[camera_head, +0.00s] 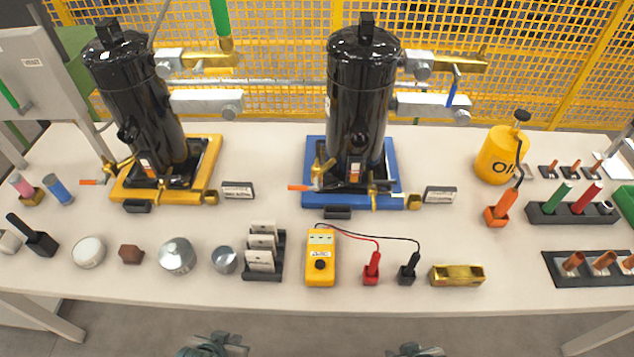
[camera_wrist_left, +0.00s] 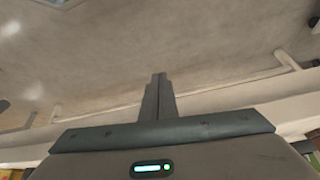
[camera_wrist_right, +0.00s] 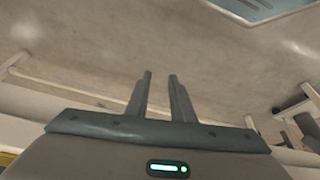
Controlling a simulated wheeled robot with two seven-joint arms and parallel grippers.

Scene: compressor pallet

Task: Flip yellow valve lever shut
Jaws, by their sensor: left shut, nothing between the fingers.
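Two black compressors stand on the table, the left one (camera_head: 140,100) on a yellow pallet (camera_head: 135,192) and the right one (camera_head: 358,95) on a blue pallet (camera_head: 313,150). Each has a small brass valve at its lower left, the left valve (camera_head: 110,169) and the right valve (camera_head: 321,171), with an orange-tipped lever beside it. Small yellow parts also sit at the pallets' front edges; I cannot tell which is the yellow valve lever. My left gripper (camera_wrist_left: 158,76) is shut and empty. My right gripper (camera_wrist_right: 160,76) is open and empty. Both are low, before the table's front edge.
A yellow multimeter (camera_head: 320,258), a card rack (camera_head: 263,258), round tins and a brass block (camera_head: 457,275) line the table's front. A yellow canister (camera_head: 497,155) and tool holders stand at right. A yellow mesh fence (camera_head: 540,60) is behind.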

